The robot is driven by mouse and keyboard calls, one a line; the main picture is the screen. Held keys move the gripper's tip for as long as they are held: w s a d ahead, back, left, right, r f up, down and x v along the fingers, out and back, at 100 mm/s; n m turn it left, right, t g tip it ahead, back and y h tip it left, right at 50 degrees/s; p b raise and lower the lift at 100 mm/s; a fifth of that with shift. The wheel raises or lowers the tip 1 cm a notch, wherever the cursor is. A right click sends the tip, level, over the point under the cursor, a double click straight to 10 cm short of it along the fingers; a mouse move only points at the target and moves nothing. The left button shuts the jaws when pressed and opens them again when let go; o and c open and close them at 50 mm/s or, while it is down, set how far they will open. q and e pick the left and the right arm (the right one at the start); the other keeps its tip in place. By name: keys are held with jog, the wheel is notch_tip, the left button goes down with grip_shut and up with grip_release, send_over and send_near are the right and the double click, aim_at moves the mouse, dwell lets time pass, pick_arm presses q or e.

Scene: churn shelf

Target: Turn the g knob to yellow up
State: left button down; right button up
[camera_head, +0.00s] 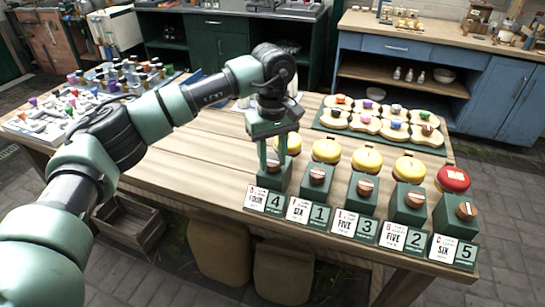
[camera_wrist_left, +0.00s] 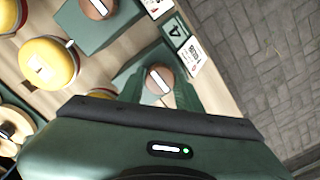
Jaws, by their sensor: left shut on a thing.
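Several green boxes stand in a row along the table's front edge, each with a round wooden knob on top. My left gripper (camera_head: 273,163) points down at the leftmost box (camera_head: 268,180), the one by the "4" card (camera_head: 274,202). In the left wrist view its fingers are on either side of that box's knob (camera_wrist_left: 160,79) and shut on it. A pale stripe crosses the knob at a slant. The knob letters are too small to read, so I cannot tell which is g. My right gripper is not in view.
Yellow round pieces (camera_head: 367,158) and one red one (camera_head: 453,178) stand behind the boxes. A green tray of pale pieces (camera_head: 379,141) lies farther back. Many small items crowd the table's left end. The wooden table (camera_head: 205,150) is clear between.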

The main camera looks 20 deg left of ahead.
aim_at(272, 161)
pick_arm(q)
jog(key=c, duration=1)
grip_release()
jog(key=shift+r, duration=0.1)
jog(key=shift+o, duration=0.2)
notch_tip(272, 161, up, 8)
jog(key=shift+f+b, duration=0.1)
jog(key=shift+b, duration=0.4)
jog(key=shift+f, duration=0.1)
